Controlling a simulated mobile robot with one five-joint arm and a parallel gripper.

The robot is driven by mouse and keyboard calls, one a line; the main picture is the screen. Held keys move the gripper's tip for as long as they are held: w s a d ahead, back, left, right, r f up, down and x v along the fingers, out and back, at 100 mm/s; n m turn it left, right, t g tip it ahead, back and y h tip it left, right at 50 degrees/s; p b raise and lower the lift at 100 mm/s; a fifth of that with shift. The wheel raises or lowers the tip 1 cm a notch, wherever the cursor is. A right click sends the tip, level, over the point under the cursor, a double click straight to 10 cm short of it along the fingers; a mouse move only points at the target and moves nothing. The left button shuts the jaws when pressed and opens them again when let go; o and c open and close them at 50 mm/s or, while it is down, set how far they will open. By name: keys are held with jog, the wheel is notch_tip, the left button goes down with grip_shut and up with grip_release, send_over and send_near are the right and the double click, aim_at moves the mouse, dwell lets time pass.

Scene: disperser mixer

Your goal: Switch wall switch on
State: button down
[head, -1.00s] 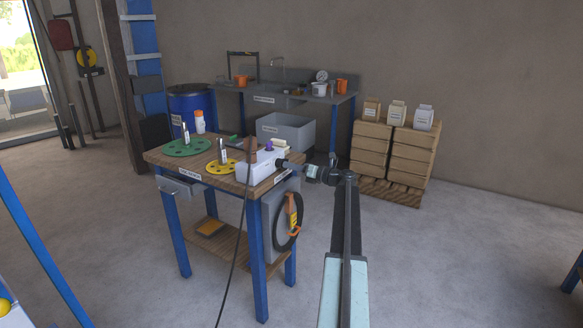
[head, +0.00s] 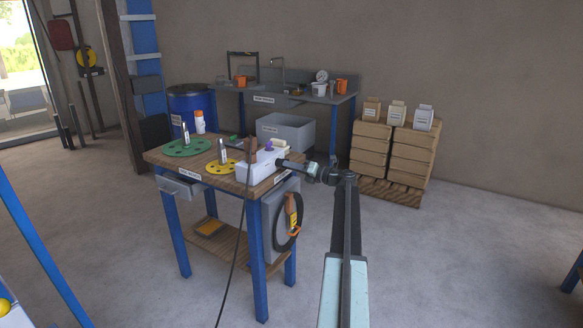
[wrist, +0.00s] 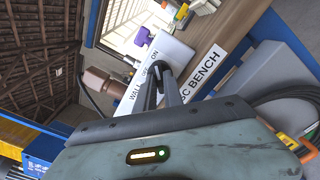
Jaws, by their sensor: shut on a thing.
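The wall switch is a white box (head: 258,168) on the right end of the bench top (head: 240,184). In the wrist view the box (wrist: 178,52) carries the words WALL, OFF and ON. My gripper (head: 281,163) reaches it from the right. In the wrist view my gripper's fingers (wrist: 162,72) come together at the box's face by the OFF and ON marks. They are shut on a small part there, apparently the switch lever, which the fingers mostly hide. I cannot tell which way the lever stands.
A green disc (head: 187,147) and a yellow disc (head: 221,167) lie on the bench. A cable (head: 240,235) hangs down in front. A grey box with a coiled hose (head: 290,222) is on the bench's right side. Wooden crates (head: 388,165) stand behind.

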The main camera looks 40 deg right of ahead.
jog(key=c, duration=1.5)
grip_release()
jog(key=shift+o, duration=0.2)
jog(key=v, duration=0.8)
jog(key=shift+w, duration=0.1)
